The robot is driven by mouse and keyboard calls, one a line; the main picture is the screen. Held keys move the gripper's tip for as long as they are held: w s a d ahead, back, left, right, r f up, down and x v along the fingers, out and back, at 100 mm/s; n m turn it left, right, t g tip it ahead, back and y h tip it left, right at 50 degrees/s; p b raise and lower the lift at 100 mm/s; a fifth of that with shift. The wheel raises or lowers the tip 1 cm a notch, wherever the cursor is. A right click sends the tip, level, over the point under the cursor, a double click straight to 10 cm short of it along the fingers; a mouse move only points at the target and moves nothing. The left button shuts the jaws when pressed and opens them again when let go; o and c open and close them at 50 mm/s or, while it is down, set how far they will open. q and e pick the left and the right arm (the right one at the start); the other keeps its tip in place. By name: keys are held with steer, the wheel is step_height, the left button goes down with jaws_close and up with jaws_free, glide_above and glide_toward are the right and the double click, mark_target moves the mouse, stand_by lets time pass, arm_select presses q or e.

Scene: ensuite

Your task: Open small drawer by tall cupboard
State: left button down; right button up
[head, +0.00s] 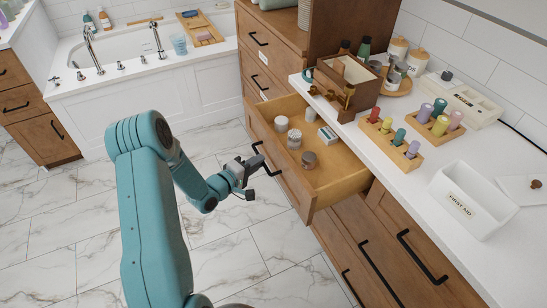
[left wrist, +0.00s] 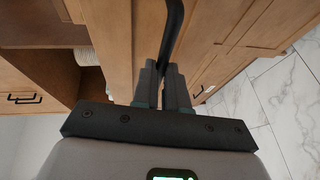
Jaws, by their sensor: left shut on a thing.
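The small drawer (head: 338,172) stands pulled out from the counter, beside the tall cupboard (head: 285,60). Inside it are several small jars and a small white box (head: 328,135). Its black bar handle (head: 264,160) is on the front face. My left gripper (head: 248,170) is at this handle, its fingers shut on the bar. In the left wrist view the two fingers (left wrist: 165,88) close around the black handle (left wrist: 173,35) in front of the wooden drawer front. My right gripper is in neither view.
The white counter (head: 420,150) holds a wooden box (head: 345,82), bottle racks, jars and a white first aid bin (head: 472,200). More drawers with black handles lie below. A bathtub (head: 130,60) stands at the back. The marble floor (head: 235,250) is clear.

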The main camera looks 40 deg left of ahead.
arm_select(q)
steer(key=s+a, duration=0.2)
steer(key=s, duration=0.3)
steer(key=shift+s+a, duration=0.2)
steer(key=shift+s, duration=0.15)
steer(key=c, duration=1.2)
jaws_free()
steer(key=shift+o, duration=0.2)
steer(key=shift+s, duration=0.15)
steer(key=s+r, duration=0.3)
steer(key=s, duration=1.2)
steer(key=shift+s, duration=0.4)
